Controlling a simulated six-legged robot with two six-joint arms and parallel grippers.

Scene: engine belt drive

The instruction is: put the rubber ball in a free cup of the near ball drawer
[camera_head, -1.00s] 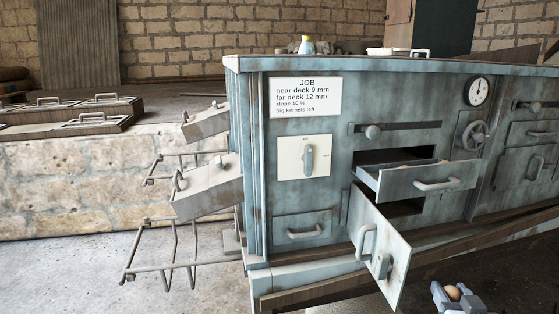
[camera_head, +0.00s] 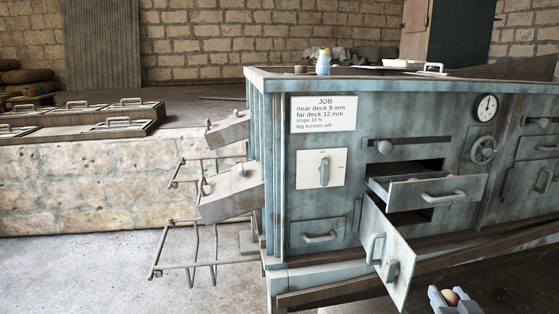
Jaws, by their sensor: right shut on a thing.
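The rubber ball (camera_head: 450,297) is a small tan ball held in my right gripper (camera_head: 452,295) at the bottom right of the head view. The gripper is shut on it, below and in front of the machine. An open drawer (camera_head: 446,195) juts from the blue-grey machine, with tan balls (camera_head: 452,177) partly showing over its front. I take it for the near ball drawer. Its cups are mostly hidden behind its front panel, so I cannot tell which are free. The ball is apart from the drawer, lower and nearer. My left gripper is not in view.
A door (camera_head: 386,250) hangs open below the drawer, jutting toward me left of the gripper. Wire racks (camera_head: 192,255) and sloping chutes (camera_head: 230,195) stick out on the machine's left. A bottle (camera_head: 323,62) stands on its top. The floor at the lower left is clear.

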